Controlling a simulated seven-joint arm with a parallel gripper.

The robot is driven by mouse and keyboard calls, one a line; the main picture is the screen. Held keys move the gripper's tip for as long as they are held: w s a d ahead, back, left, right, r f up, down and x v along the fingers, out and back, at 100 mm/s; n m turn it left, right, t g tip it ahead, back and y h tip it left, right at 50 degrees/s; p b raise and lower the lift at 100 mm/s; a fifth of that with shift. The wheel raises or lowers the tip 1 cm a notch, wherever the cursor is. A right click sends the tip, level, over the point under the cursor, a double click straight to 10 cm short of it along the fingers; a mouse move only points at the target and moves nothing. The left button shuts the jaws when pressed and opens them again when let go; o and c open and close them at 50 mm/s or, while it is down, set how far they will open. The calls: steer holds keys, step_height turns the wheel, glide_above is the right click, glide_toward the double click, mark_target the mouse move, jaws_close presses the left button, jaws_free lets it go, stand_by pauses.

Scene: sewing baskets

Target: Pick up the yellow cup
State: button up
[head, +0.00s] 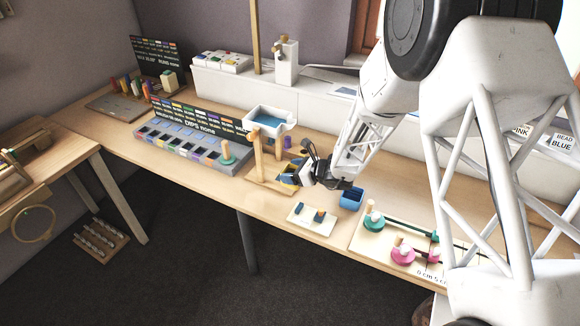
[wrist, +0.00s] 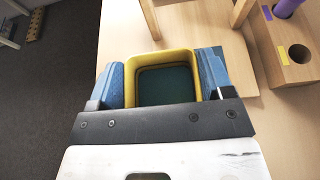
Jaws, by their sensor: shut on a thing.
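The yellow cup (wrist: 188,60) sits between the blue fingers of my gripper (wrist: 162,82) in the wrist view. It is squarish and open at the top, with a dark green inside. Both fingers press on its opposite side walls, so my gripper is shut on it. In the head view my gripper (head: 299,172) is low by the wooden stand, with yellow showing at its fingers. The cup's underside is hidden, and I cannot tell whether it touches the table.
A wooden stand (head: 256,160) with a white tray (head: 270,119) is close behind my gripper. A blue cup (head: 351,199) and a small board with blue pieces (head: 312,219) stand nearby. A compartment tray (head: 185,142) lies left. A block with a purple peg (wrist: 289,68) is right in the wrist view.

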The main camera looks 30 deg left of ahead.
steer(key=s+d, duration=0.5)
steer(key=s, duration=0.1)
steer(key=shift+s+d+r, duration=0.2)
steer(key=shift+s+r, duration=0.1)
steer(key=shift+r, duration=0.1)
steer(key=shift+s+d, duration=0.1)
steer(key=shift+s, duration=0.05)
stand_by(0.4)
